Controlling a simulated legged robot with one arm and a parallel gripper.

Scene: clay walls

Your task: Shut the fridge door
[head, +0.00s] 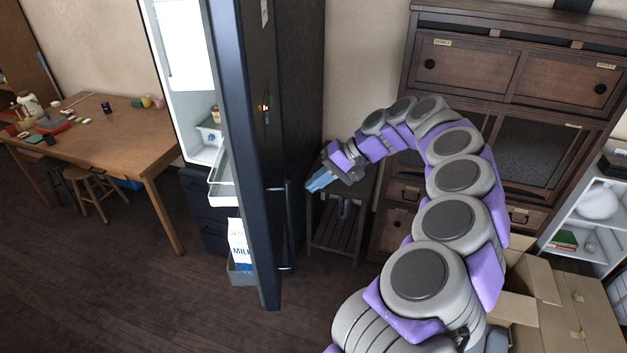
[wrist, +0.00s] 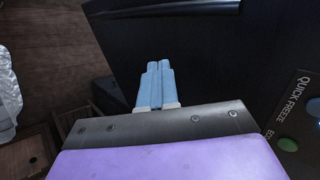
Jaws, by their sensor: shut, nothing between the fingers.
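The dark fridge door (head: 243,150) stands open, swung out toward me, with its shelves on the left side and its outer face on the right. The lit white fridge interior (head: 182,60) shows to its left. A vertical handle (head: 289,225) is on the door's outer side. My gripper (head: 309,187) is on the right of the door, close to the handle's upper end; I cannot tell if it touches. In the wrist view its blue fingers (wrist: 157,68) are together and empty, in front of a dark surface (wrist: 225,50) with a "QUICK FREEZE" panel (wrist: 298,110).
Door shelves hold a milk carton (head: 239,245). A wooden table (head: 110,130) with small items and stools (head: 90,190) stands left. A wooden cabinet (head: 500,60) is behind my arm. Cardboard boxes (head: 570,310) lie at lower right. The floor left of the door is clear.

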